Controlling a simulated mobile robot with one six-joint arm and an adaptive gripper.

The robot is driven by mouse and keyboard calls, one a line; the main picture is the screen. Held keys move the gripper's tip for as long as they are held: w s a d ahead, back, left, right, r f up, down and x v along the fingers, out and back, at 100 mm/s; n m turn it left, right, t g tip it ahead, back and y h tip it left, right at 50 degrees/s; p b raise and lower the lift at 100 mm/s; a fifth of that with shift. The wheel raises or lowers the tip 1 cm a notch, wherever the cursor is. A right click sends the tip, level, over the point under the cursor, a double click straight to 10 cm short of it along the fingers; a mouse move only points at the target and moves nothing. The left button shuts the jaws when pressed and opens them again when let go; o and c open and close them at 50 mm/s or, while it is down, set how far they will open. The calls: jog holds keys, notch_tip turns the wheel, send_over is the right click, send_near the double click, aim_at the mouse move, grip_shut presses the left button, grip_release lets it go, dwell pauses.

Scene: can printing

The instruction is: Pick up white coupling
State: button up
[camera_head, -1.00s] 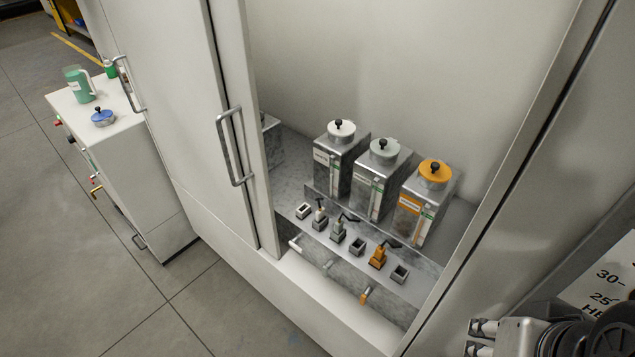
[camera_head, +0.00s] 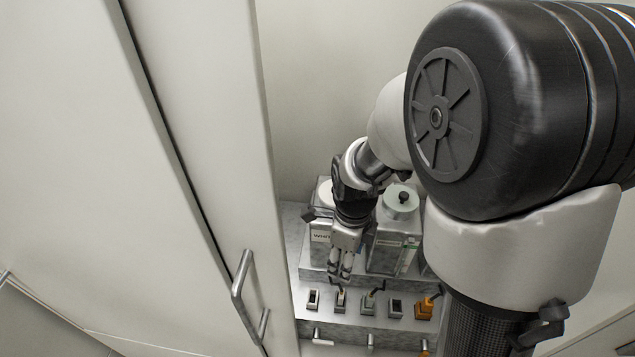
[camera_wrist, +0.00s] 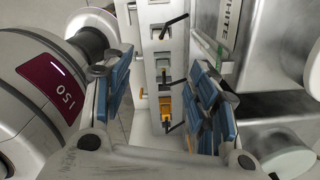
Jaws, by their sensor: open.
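The white coupling (camera_head: 340,298) stands in a small holder on the grey ledge, with a dark lever on it. It is partly covered by my gripper in the head view. My gripper (camera_head: 340,274) is open and empty, pointing down just above and behind it. In the wrist view the blue-padded fingers (camera_wrist: 160,85) are spread on either side of the holder row. The coupling with a dark lever near the top (camera_wrist: 161,32) appears to be the white one. The grey coupling (camera_head: 369,300) and the orange coupling (camera_head: 426,305) stand to its right.
A metal container labelled WHITE (camera_head: 320,234) and a grey-lidded container (camera_head: 397,235) stand behind the ledge, close to my gripper. Pipes (camera_head: 371,341) stick out below. A cabinet door with a handle (camera_head: 243,275) is at left.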

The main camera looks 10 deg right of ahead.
jog(key=m+b, duration=0.1)
jog(key=b, duration=0.3)
send_over(342, 291)
jog(key=f, duration=1.3)
jog(key=shift+s, duration=0.25)
jog(key=shift+w+f+b, duration=0.15)
jog(key=shift+f+b, duration=0.4)
jog(key=shift+f, duration=0.95)
jog(key=shift+w+f+b, duration=0.1)
jog(key=shift+f+b, duration=0.45)
jog(key=shift+f, duration=0.9)
jog(key=shift+r, duration=0.1)
jog(key=shift+c, duration=0.3)
grip_shut()
jog(key=shift+r, duration=0.1)
